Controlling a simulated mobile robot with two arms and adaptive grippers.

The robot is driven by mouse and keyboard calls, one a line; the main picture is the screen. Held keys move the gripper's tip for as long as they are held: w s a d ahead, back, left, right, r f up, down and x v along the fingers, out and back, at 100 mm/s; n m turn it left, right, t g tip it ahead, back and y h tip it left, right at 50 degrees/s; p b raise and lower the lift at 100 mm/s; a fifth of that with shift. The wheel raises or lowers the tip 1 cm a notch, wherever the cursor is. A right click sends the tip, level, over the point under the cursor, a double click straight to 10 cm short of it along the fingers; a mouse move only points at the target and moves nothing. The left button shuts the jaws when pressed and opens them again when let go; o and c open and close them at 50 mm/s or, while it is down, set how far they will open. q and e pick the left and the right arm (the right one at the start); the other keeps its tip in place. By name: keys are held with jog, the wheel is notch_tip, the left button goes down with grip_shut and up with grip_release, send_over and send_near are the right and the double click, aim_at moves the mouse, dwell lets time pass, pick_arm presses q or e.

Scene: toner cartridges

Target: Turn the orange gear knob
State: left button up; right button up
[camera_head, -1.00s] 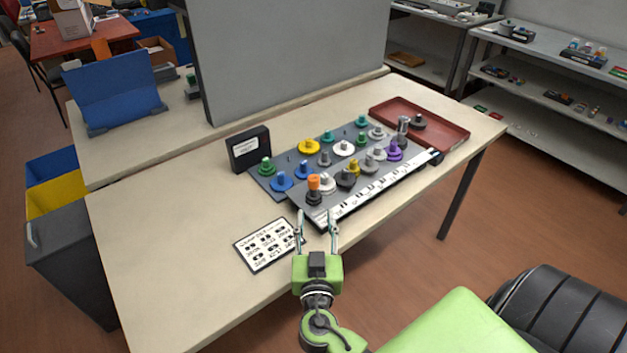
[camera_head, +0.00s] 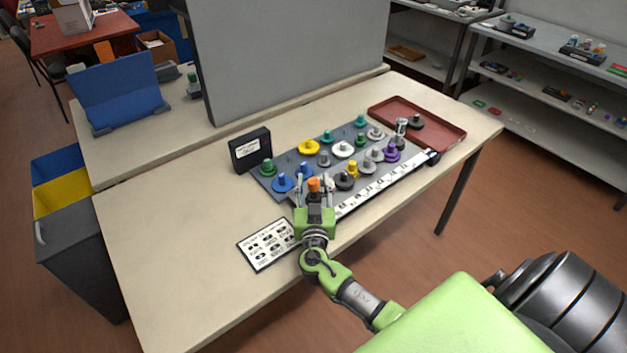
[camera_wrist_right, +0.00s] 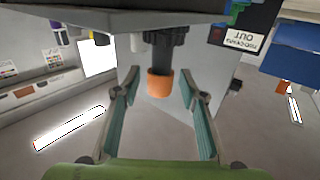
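The orange gear knob (camera_head: 314,184) stands upright at the front left corner of the grey pegboard (camera_head: 267,185). In the right wrist view the orange cap (camera_wrist_right: 160,84) sits on a dark shaft. My right gripper (camera_head: 315,192) is at the knob in the head view. In the right wrist view my right gripper (camera_wrist_right: 160,76) is open, with a teal-padded finger on each side of the cap and a gap on both sides. The knob's base is partly hidden by the gripper in the head view. My left gripper is not in view.
A white keyed strip (camera_head: 385,189) runs along the board's front. A printed card (camera_head: 268,244) lies to the left. A red tray (camera_head: 448,133) is at the back right.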

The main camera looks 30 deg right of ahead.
grip_shut()
jog(key=shift+d+f+n+t+y+b, duration=0.15)
jog(key=shift+n+t+y+b, duration=0.3)
jog(key=shift+b, duration=0.45)
jog(key=n+t+y+b, duration=0.1)
jog(key=n+y+b, duration=0.1)
jog(key=n+t+y+b, duration=0.1)
jog(key=n+y+b, duration=0.1)
jog(key=y+b, duration=0.1)
jog(key=shift+f+y+b, duration=0.15)
jog(key=shift+y+b, duration=0.2)
jog(key=n+y+b, duration=0.1)
jog(key=y, duration=0.2)
jog(key=shift+n, duration=0.35)
jog(key=n+y, duration=0.1)
jog(key=y, duration=0.1)
jog(key=n+y, duration=0.1)
jog(key=y, duration=0.1)
jog(key=shift+r+n+b, duration=0.3)
jog(key=shift+b, duration=0.05)
jog(key=shift+n+g+y+b, duration=0.3)
jog(key=shift+n+g+y, duration=0.3)
jog(key=shift+y, duration=0.5)
jog(key=shift+n+g+y+b, duration=0.25)
jog(key=shift+n+g+y, duration=0.1)
jog(key=shift+n+y, duration=0.6)
jog(key=shift+y, duration=0.25)
